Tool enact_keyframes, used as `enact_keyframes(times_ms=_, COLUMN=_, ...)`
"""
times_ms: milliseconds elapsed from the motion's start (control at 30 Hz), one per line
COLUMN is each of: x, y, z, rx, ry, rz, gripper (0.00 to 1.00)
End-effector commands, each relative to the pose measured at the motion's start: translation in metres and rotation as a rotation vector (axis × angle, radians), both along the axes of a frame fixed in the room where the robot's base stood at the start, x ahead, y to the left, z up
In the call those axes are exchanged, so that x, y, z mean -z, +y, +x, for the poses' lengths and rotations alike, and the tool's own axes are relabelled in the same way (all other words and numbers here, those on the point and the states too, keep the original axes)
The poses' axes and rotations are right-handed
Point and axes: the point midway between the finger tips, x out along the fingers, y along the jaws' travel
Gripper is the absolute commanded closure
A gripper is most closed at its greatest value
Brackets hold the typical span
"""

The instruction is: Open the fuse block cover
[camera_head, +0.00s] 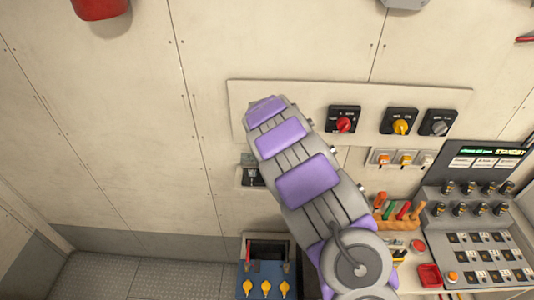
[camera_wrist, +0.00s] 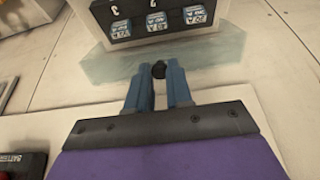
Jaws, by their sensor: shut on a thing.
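The fuse block (camera_wrist: 122,30) is at the top of the wrist view, dark, with a row of blue labelled fuses in plain sight. Its translucent greenish cover (camera_wrist: 205,60) extends from the block's edge towards my gripper, clear of the visible fuses. My gripper (camera_wrist: 158,78) has its blue fingers closed around the small black knob (camera_wrist: 158,69) at the cover's edge. In the head view, the block (camera_head: 250,179) is low on the wall panel, with the cover (camera_head: 247,159) just above it. My arm partly hides both, and my gripper is hidden there.
A red rotary switch (camera_head: 344,124) and a yellow one (camera_head: 401,126) are right of my arm. Below are a blue box with yellow knobs (camera_head: 266,289), a tool rack (camera_head: 398,222) and a control console (camera_head: 480,240).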

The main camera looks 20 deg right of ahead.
Motion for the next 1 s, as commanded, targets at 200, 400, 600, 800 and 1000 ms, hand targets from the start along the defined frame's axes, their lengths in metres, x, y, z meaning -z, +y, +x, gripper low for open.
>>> enact_keyframes(times_ms=200, x=-0.0009, y=-0.0005, z=0.0022, rx=0.001, ry=0.015, rz=0.005, gripper=1.00)
enact_keyframes(times_ms=400, x=-0.0007, y=-0.0007, z=0.0023, rx=0.000, ry=0.017, rz=0.006, gripper=1.00)
enact_keyframes(times_ms=600, x=-0.0005, y=-0.0005, z=0.0022, rx=0.000, ry=0.017, rz=0.006, gripper=0.79)
enact_keyframes(times_ms=800, x=-0.0012, y=-0.0004, z=0.0010, rx=0.000, ry=0.017, rz=0.006, gripper=0.60)
enact_keyframes(times_ms=1000, x=-0.0023, y=-0.0004, z=-0.0004, rx=0.000, ry=0.016, rz=0.006, gripper=0.54)
